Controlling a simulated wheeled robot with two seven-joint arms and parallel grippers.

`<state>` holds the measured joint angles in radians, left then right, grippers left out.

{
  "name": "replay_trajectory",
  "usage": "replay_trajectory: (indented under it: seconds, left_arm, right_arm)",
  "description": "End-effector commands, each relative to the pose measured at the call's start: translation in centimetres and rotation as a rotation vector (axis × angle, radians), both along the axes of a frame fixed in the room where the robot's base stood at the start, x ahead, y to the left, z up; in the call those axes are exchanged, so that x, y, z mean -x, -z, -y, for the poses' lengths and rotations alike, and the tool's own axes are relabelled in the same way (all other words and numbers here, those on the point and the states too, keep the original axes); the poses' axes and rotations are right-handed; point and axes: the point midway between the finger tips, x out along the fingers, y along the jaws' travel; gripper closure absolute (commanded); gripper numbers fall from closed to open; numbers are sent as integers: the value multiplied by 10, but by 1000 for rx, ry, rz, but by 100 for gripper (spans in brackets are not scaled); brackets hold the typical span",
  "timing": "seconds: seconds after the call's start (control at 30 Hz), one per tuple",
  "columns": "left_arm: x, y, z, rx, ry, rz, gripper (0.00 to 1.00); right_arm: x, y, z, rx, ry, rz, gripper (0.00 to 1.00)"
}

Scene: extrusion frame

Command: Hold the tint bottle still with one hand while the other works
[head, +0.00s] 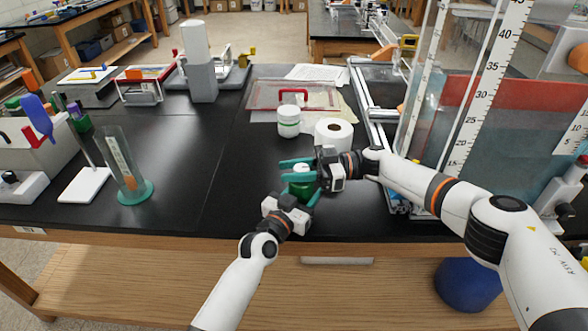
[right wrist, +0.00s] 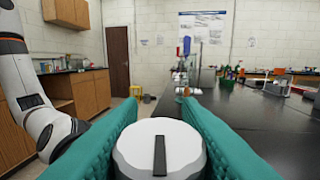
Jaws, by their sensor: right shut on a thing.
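The tint bottle (head: 301,188) is green with a white cap (head: 290,177) and stands upright near the table's front edge. My right gripper (head: 296,170) comes in from the right at the bottle's top. In the right wrist view its teal fingers are shut on the round white cap (right wrist: 160,150), which has a dark bar across its top. My left gripper (head: 300,197) is low at the bottle's green body, with one teal finger showing on its right side. Its other finger is mostly hidden, so I cannot tell whether it grips the body.
A white jar (head: 289,122) and a white paper roll (head: 333,136) stand just behind the grippers. A glass cylinder on a green base (head: 135,193) stands at left. A metal frame (head: 371,105) and tall ruler (head: 480,95) are at right. The black table between is clear.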

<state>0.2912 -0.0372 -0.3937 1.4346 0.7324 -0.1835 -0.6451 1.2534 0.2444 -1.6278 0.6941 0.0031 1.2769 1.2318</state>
Motion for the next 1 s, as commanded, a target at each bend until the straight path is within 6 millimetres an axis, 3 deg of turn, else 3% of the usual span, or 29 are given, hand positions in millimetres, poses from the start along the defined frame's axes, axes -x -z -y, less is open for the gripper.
replay_trajectory:
  seconds: [0.43, 1.0]
  left_arm:
    - [2, 1, 4, -4, 8, -1, 75]
    - [2, 2, 3, -5, 6, -2, 75]
  right_arm:
    - [-1, -1, 0, 1, -119, 6, 91]
    - [3, 1, 1, 4, -150, -3, 91]
